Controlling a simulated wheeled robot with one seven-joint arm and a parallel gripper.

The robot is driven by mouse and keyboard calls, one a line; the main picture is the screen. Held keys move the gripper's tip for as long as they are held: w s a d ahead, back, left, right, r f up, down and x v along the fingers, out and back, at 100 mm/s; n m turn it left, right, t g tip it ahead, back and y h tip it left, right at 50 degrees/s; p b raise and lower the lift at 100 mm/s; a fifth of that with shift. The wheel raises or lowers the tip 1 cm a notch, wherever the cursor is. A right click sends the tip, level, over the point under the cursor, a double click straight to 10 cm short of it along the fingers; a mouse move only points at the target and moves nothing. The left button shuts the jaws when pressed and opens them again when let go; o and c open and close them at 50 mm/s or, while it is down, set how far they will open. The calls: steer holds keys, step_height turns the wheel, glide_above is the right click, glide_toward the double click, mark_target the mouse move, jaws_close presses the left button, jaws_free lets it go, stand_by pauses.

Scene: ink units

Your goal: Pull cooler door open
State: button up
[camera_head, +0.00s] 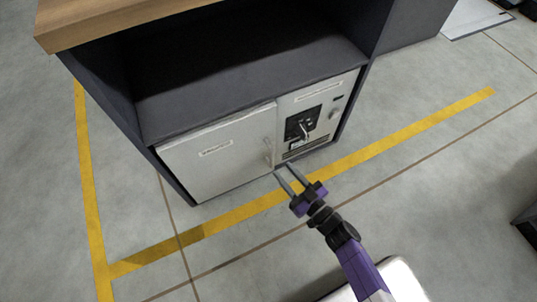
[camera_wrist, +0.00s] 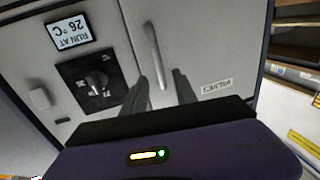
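The light grey cooler door (camera_head: 217,158) is shut in the lower left of the cabinet, with a small label on its face. Its upright bar handle (camera_head: 267,152) is near the door's right edge. In the wrist view, which looks upside down, the door (camera_wrist: 205,50) is on the right and the handle (camera_wrist: 154,55) is near the middle. My gripper (camera_head: 283,172) is open and empty, in front of the handle and a little to its right in the head view. In the wrist view one end of the handle shows between the fingertips (camera_wrist: 160,79); I cannot tell whether they touch it.
A control panel with a black dial plate (camera_head: 303,124) is right of the door. The wrist view also shows a display (camera_wrist: 69,32). An open dark shelf (camera_head: 250,85) and a wooden top (camera_head: 110,18) are above. The floor in front is clear, with yellow lines (camera_head: 400,137).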

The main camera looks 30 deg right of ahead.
mark_target(272, 158)
steer(key=w+b, duration=0.1)
steer(key=w, duration=0.2)
steer(key=w+a+b, duration=0.1)
steer(key=w, duration=0.3)
steer(key=shift+w+a+b, duration=0.2)
steer(key=shift+w+b, duration=0.05)
steer(key=shift+b, duration=0.1)
jaws_close()
stand_by(1.1)
